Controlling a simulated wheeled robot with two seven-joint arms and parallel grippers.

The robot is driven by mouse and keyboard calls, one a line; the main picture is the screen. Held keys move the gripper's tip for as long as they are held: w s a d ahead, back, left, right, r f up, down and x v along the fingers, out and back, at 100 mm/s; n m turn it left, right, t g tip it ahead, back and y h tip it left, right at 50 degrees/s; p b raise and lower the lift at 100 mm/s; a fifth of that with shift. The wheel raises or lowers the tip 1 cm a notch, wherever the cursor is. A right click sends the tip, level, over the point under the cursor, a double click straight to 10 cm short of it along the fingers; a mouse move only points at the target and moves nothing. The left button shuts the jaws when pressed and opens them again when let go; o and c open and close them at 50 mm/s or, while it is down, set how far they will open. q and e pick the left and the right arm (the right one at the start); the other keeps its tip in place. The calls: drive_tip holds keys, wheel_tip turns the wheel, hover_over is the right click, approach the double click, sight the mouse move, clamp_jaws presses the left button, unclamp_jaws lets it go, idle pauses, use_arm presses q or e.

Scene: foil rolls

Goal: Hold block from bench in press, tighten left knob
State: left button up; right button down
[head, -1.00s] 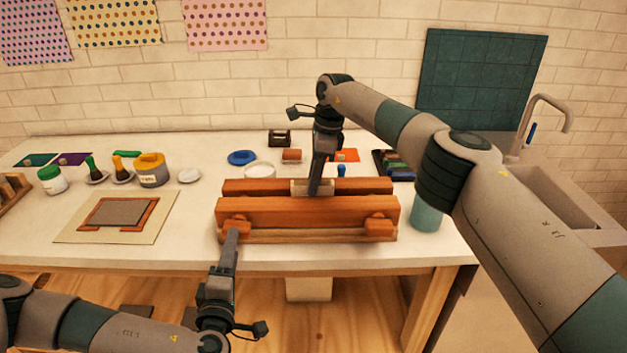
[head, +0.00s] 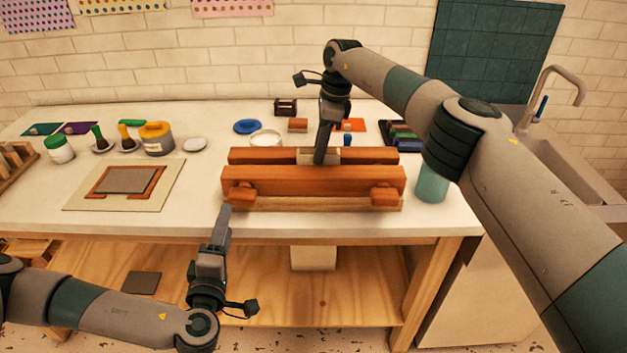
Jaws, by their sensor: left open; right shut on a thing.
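The orange wooden press (head: 312,181) sits at the front edge of the bench with two long bars. A pale block (head: 304,156) stands between the bars, a bit left of my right gripper's fingers. My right gripper (head: 321,158) reaches down from behind and is shut on the block, partly covering it. The left knob (head: 242,193) is on the press's front face at the left; the right knob (head: 384,195) is at the right. My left gripper (head: 224,212) is open and empty, just left of and below the left knob, apart from it.
A board with a grey plate (head: 125,180) lies left of the press. A teal cup (head: 432,184) is close to the press's right end. A sink (head: 570,165) is at far right.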

use_arm(q)
drive_tip(key=shift+s+a, duration=1.35)
drive_tip(key=shift+s, duration=0.25)
drive_tip(key=shift+s+r, duration=0.1)
use_arm(e)
drive_tip(key=c, duration=1.4)
unclamp_jaws()
drive_tip(key=shift+s+r, duration=0.1)
drive_tip(key=shift+s, duration=0.05)
drive_tip(key=shift+r, duration=0.35)
use_arm(q)
drive_tip(key=shift+r+p, duration=1.8)
drive_tip(key=shift+p, duration=0.05)
use_arm(e)
drive_tip(key=shift+r, duration=3.15)
drive_tip(key=shift+f, duration=0.15)
